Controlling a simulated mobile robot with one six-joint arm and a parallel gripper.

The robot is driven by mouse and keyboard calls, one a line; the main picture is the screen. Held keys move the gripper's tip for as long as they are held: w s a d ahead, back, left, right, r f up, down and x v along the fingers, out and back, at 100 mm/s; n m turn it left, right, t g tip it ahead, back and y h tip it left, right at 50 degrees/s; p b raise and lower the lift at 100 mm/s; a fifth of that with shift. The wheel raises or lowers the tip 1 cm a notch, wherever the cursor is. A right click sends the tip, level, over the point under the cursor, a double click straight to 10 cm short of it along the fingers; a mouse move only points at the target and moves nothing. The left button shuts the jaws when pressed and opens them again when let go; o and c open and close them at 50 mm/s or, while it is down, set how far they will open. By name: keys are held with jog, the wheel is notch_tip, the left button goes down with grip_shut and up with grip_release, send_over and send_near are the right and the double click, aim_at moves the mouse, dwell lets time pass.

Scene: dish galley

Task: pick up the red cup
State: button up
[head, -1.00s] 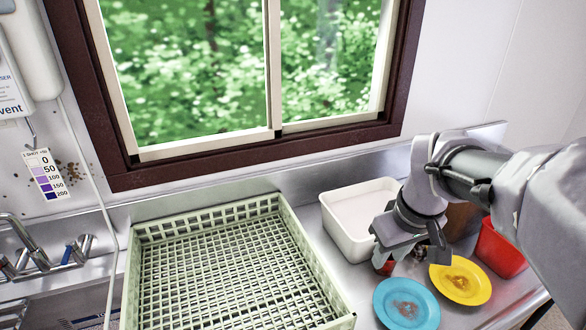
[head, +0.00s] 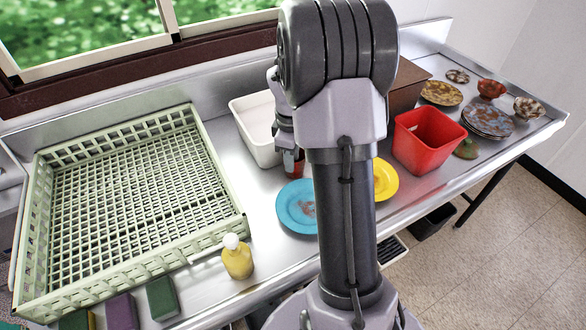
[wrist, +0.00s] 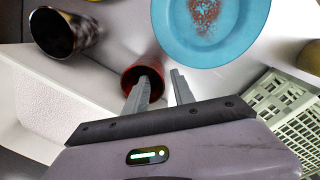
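The red cup (head: 298,168) stands on the steel counter between the white tub and the blue plate, partly hidden by my gripper. The wrist view shows its open mouth and red rim (wrist: 127,72). My gripper (wrist: 160,79) is over it with two grey fingers apart. The left finger overlaps the cup's mouth, and the right finger is just right of the rim. I cannot tell whether either finger touches the cup. In the head view, my gripper (head: 288,150) points down at the cup.
The white tub (head: 256,130) is close behind. A blue plate (head: 290,206) lies in front, and a yellow plate (head: 385,180) is to the right. A dark cup (wrist: 62,35) is near in the wrist view. A green rack (head: 226,190) and a red bin (head: 425,140) flank the area.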

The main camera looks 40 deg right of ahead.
aim_at(291, 177)
jog(key=f+b, duration=0.3)
jog(key=f, duration=0.2)
jog(key=shift+w+f, duration=0.15)
jog(key=shift+w, duration=0.05)
jog(key=shift+c, duration=0.4)
grip_shut()
jog(key=shift+r, duration=0.2)
